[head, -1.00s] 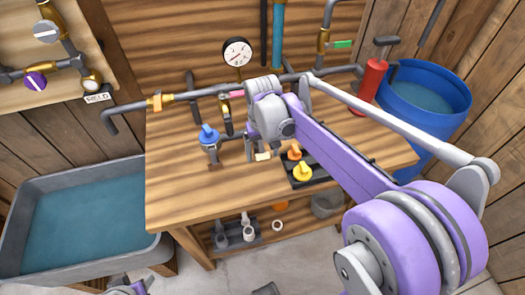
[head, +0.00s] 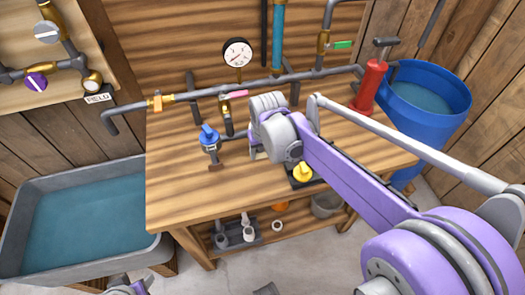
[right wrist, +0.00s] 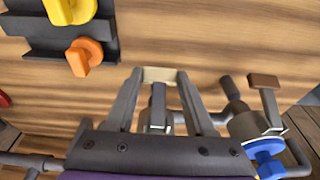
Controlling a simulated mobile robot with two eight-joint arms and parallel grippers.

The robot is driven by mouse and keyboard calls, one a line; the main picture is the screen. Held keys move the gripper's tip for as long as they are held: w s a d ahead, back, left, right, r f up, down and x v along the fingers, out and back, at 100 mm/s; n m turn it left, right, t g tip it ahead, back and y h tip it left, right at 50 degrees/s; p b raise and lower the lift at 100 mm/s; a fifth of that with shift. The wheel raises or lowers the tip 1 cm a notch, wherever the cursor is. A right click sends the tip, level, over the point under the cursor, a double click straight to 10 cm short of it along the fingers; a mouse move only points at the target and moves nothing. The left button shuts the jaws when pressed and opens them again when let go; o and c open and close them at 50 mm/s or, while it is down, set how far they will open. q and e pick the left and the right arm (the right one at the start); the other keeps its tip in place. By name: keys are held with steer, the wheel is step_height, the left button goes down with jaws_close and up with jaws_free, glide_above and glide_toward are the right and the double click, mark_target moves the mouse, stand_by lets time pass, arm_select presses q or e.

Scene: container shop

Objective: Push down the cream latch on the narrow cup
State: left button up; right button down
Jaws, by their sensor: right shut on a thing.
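The cream latch (right wrist: 160,75) shows in the right wrist view between the fingertips of my right gripper (right wrist: 160,82), which is shut on it. A grey lever runs from the latch back toward the narrow cup (right wrist: 159,126), a grey fitting mostly hidden behind the gripper. In the head view my right wrist covers most of this spot on the workbench, and the fingertips cannot be made out. A purple and grey part of my left gripper (head: 130,288) shows at the bottom edge; its jaws are unclear.
A blue-knobbed fitting (head: 209,138) with a brown latch (right wrist: 264,80) stands beside the cup. A dark rack with a yellow knob (head: 303,173) and an orange knob (right wrist: 84,57) lies on the other side. Pipes with a gauge (head: 237,53) run along the back. The bench front (head: 195,215) is clear.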

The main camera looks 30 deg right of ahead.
steer(key=shift+c, duration=1.2)
jaws_free()
steer(key=shift+w, duration=0.1)
steer(key=p+v, duration=0.1)
steer(key=v, duration=1)
steer(key=s+a+f+n+t+p, duration=0.1)
steer(key=s+a+f+p, duration=0.1)
steer(key=s, duration=0.5)
steer(key=s+a+f+n+t+p, duration=0.1)
steer(key=s+a+f+t+p, duration=0.1)
steer(key=s+a+f, duration=0.2)
steer(key=s+f, duration=0.1)
steer(key=s, duration=0.2)
steer(key=shift+a+f+n+y, duration=0.2)
steer(key=shift+f+n+y, duration=0.1)
steer(key=shift+n, duration=0.1)
